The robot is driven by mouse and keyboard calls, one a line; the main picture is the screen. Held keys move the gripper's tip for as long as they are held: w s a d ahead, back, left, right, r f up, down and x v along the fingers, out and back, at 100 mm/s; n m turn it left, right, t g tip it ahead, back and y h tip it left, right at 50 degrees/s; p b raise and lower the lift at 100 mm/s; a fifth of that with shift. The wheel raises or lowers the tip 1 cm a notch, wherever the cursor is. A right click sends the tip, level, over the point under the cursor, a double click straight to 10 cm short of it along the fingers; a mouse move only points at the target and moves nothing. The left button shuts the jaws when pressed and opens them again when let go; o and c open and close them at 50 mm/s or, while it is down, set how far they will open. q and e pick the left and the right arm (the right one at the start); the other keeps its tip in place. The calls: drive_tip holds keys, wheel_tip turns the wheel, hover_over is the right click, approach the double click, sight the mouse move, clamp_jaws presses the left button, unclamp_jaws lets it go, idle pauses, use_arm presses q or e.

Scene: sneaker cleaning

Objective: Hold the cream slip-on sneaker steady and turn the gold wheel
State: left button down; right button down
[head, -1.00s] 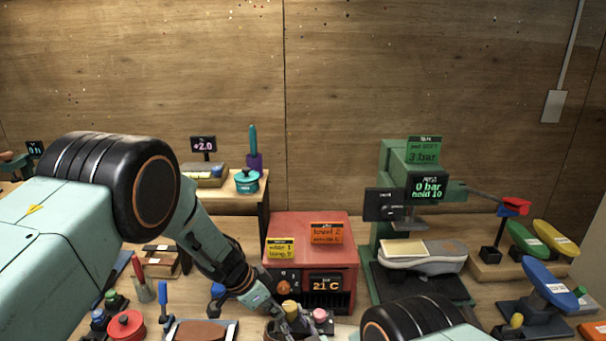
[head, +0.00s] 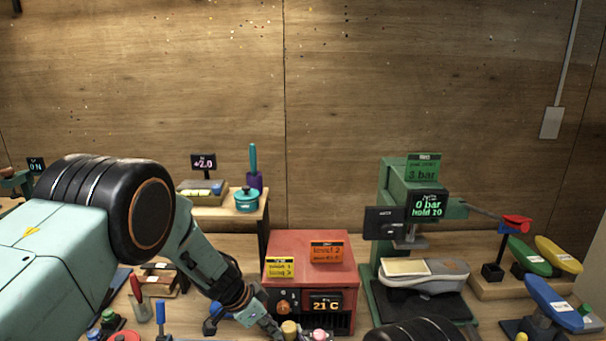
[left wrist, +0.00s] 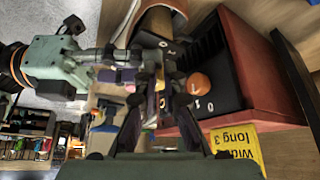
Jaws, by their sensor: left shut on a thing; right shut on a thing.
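A gold knob (head: 290,328), which looks like the gold wheel, shows at the bottom edge of the head view, in front of the red box. My left gripper (left wrist: 155,62) reaches down just left of it and is shut; its fingertips are below the head view. In the left wrist view a pale, brown-shaded curved body (left wrist: 160,22), probably the cream slip-on sneaker, lies beyond the fingers. The contact is dark and partly hidden. My right gripper (left wrist: 112,55) comes in from the left there and is shut close to my left fingers; its tips are hard to make out.
The red box (head: 312,255) with a dial and a 21 C display stands right behind the work spot. A green press (head: 393,190) with a grey-soled shoe (head: 430,277) under it stands to the right. Brushes and small pots crowd the table at left.

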use_arm(q)
drive_tip(key=shift+w+a+r, duration=0.1)
drive_tip(key=shift+w+r, duration=0.1)
use_arm(e)
drive_tip(key=shift+s+a+f, duration=0.2)
drive_tip(key=shift+s, duration=0.05)
drive_tip(key=shift+w+d, duration=0.1)
drive_tip(key=shift+d, duration=0.05)
use_arm(q)
drive_tip(key=r, duration=0.5)
drive_tip(key=shift+s+r, duration=0.3)
drive_tip(key=shift+r, duration=0.05)
use_arm(e)
drive_tip(key=shift+d+r, duration=0.1)
use_arm(q)
wheel_tip(320, 180, down, 6)
drive_tip(key=s+d, duration=0.1)
drive_tip(key=s, duration=0.1)
drive_tip(key=shift+s, duration=0.15)
use_arm(e)
drive_tip(key=shift+w, duration=0.1)
use_arm(q)
drive_tip(key=shift+w+d, duration=0.2)
drive_tip(key=shift+w, duration=0.1)
idle(0.7)
